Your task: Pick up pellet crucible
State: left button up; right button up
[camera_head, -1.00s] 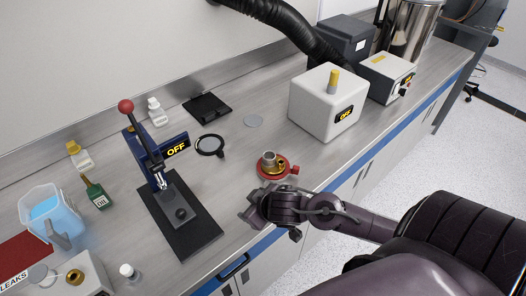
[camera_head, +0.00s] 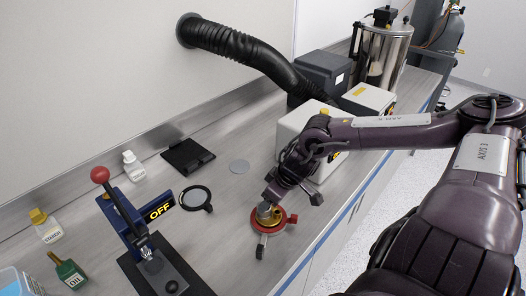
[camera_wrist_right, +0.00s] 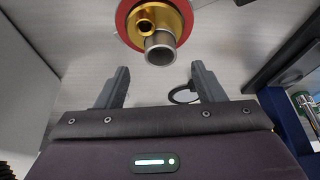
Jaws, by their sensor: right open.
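A small grey metal cylinder, which I take to be the pellet crucible (camera_head: 264,209), stands in a brass holder with a red round base (camera_head: 291,218) on the bench. In the right wrist view the grey cylinder (camera_wrist_right: 160,48) shows at the top, with the brass and red base (camera_wrist_right: 125,22) behind it. My right gripper (camera_head: 292,196) is just above and beside the holder. In the right wrist view its two fingers (camera_wrist_right: 160,68) are wide apart with nothing between them, and the cylinder lies just beyond their tips. My left gripper is out of view.
A white box (camera_head: 295,128) stands close behind my right arm. The bench's front edge is near the red base.

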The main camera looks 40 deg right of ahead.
jog(key=shift+b+x, duration=0.7)
jog(key=shift+x, duration=0.25)
jog(key=shift+w+a+f, duration=0.1)
jog(key=shift+f, duration=0.05)
jog(key=shift+x, duration=1.6)
jog(key=c, duration=1.1)
jog(key=shift+o, duration=0.2)
